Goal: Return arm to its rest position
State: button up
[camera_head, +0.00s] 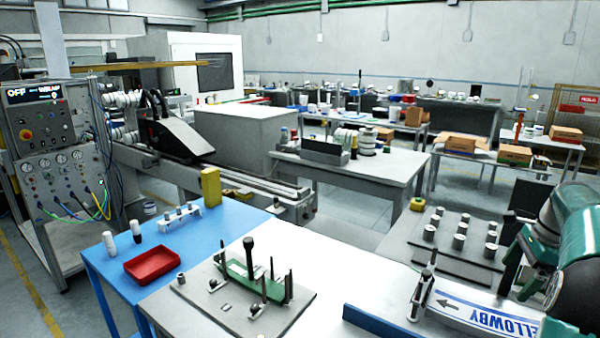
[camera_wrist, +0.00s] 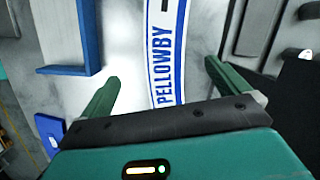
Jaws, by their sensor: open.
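My gripper (camera_wrist: 160,85) shows in the wrist view with its two green fingers wide apart and nothing between them. Beyond the fingers lies a white label strip (camera_wrist: 166,50) with blue edges and the word PELLOWBY. In the head view the label strip (camera_head: 480,309) lies on the white table at the lower right, with an arrow and part of the word visible. My green arm (camera_head: 575,245) stands at the right edge of the head view, over the strip's right end.
A blue rail (camera_head: 378,325) lies left of the strip. A dark plate with several metal cylinders (camera_head: 459,241) is behind it. A grey fixture plate with a green part (camera_head: 255,280) stands on the table. A red tray (camera_head: 152,265) sits on the blue table. White table surface between is clear.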

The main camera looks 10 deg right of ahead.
jog(key=w+a+r+n+h, duration=0.15)
jog(key=a+n, duration=0.25)
jog(key=a, duration=0.5)
jog(key=a+r+n, duration=0.3)
jog(key=a, duration=0.6)
jog(key=a+r+n+h, duration=0.15)
jog(key=a+n, duration=0.25)
jog(key=a, duration=0.5)
jog(key=s+a+f+n+t, duration=0.1)
jog(key=s+a+f+n, duration=0.1)
jog(key=s+a+n, duration=0.4)
jog(key=s+a+f+n+t, duration=0.2)
jog(key=s+a+n, duration=0.5)
jog(key=a, duration=0.6)
jog(key=shift+s+a+f+t+y, duration=0.3)
jog(key=shift+s+a+f+y, duration=0.1)
jog(key=shift+s, duration=0.05)
